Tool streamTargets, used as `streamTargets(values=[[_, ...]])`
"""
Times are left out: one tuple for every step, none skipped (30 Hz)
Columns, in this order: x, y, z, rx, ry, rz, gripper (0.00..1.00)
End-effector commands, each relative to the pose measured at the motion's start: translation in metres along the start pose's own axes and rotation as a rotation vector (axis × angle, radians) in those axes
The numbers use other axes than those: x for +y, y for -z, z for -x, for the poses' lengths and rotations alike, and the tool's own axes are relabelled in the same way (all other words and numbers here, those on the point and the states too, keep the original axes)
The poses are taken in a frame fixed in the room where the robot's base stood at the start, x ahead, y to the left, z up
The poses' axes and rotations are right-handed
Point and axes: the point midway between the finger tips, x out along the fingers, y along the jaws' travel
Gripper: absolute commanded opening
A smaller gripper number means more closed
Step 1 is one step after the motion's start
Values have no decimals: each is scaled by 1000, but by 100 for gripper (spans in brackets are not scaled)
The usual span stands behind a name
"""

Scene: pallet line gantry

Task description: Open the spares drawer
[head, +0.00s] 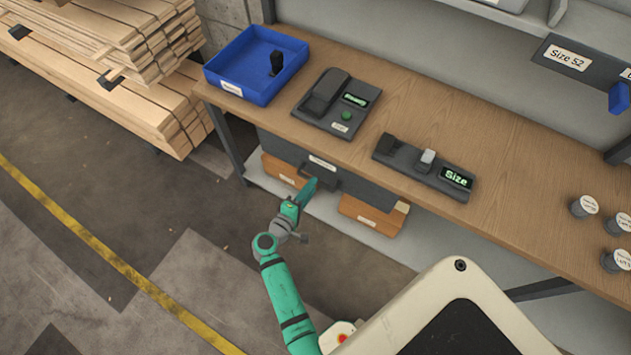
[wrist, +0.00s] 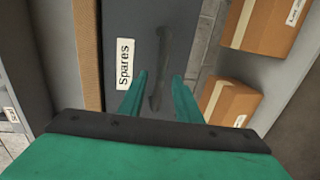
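The spares drawer (head: 352,185) is a dark grey drawer under the wooden bench, and its front looks shut. In the wrist view its front (wrist: 139,22) carries a white "Spares" label (wrist: 125,63) beside a dark bar handle (wrist: 160,68). My gripper (head: 311,186) is at the drawer front, by the handle. In the wrist view my gripper (wrist: 160,82) has its two green fingers apart, one on each side of the handle's lower end. I cannot tell whether either finger touches the handle.
Cardboard boxes (head: 372,215) sit on the shelf below the drawer. The bench top (head: 480,125) holds a blue tray (head: 240,84) and dark grey devices (head: 422,167). Stacked planks (head: 120,90) stand at the left. The floor (head: 90,200) in front of the bench's left end is clear.

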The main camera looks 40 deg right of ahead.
Motion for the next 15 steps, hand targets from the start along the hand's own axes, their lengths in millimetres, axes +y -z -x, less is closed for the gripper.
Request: streamTargets(values=[[0,-1,-9,-3,0,-1,31],[0,-1,-13,-2,0,0,31],[0,0,-19,-2,0,-1,31],[1,0,-22,-2,-1,-1,31],[0,0,-25,-2,0,-1,31],[0,0,-29,-1,1,0,31],[0,0,-31,0,1,0,31],[0,0,-33,1,1,-1,31],[0,0,-35,1,0,-1,31],[0,0,-36,1,0,-1,31],[0,0,-37,0,0,-1,31],[0,0,-38,0,1,-1,31],[0,0,-38,0,1,-1,31],[0,0,-38,1,1,-1,31],[0,0,-38,1,1,-1,31]])
